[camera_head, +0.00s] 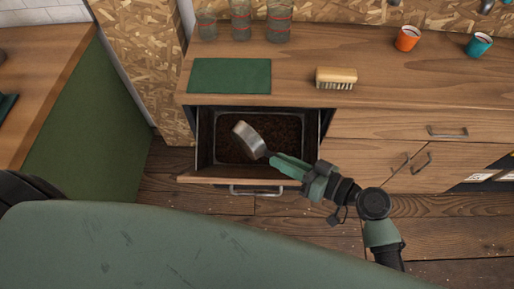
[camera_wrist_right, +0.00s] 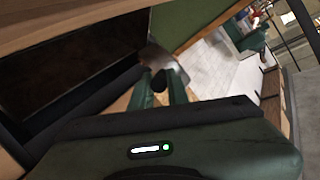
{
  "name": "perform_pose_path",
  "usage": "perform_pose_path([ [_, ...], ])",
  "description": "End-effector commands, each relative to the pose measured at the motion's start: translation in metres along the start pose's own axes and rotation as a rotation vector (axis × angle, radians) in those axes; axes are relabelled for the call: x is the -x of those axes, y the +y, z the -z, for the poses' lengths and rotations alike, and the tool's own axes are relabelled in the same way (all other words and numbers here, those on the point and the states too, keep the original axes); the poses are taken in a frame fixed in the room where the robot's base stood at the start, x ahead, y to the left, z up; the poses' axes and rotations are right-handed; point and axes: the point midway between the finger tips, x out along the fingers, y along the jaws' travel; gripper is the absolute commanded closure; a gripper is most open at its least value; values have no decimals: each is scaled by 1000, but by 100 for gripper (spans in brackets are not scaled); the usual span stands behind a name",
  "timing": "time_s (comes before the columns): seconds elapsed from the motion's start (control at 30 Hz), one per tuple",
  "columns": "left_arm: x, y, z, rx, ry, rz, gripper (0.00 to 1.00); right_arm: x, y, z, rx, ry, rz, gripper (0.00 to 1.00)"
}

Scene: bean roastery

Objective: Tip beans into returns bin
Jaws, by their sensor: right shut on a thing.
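The returns bin (camera_head: 215,151) is a tray set in a pulled-out drawer under the counter, with dark brown beans (camera_head: 285,130) in it. My right gripper (camera_head: 277,158) is over the front part of the drawer, shut on the handle of a metal scoop (camera_head: 247,138). The scoop's round cup is above the beans and looks tipped on its side; whether beans are left in it I cannot tell. In the right wrist view the scoop (camera_wrist_right: 172,66) is beyond the two green fingers (camera_wrist_right: 160,88), partly hidden by them. My left gripper is out of view.
The drawer front (camera_head: 210,180) with its handle stands out from the cabinet. On the counter are a green mat (camera_head: 230,76), a brush (camera_head: 336,77), several glass jars (camera_head: 241,22), an orange cup (camera_head: 407,39) and a teal cup (camera_head: 478,45). The counter's middle right is clear.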

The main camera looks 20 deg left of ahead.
Motion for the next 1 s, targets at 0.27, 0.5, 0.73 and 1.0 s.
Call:
perform_pose_path([
  [0.27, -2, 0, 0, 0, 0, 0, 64, 0, 1, 1, -24, 4, 8, 100],
  [0.5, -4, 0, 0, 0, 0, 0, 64, 0, 2, 2, -44, 5, 15, 100],
  [0.73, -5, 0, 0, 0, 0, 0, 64, 1, 3, 3, -66, 7, 21, 100],
  [1.0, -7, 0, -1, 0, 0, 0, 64, 1, 5, 3, -89, 9, 28, 100],
])
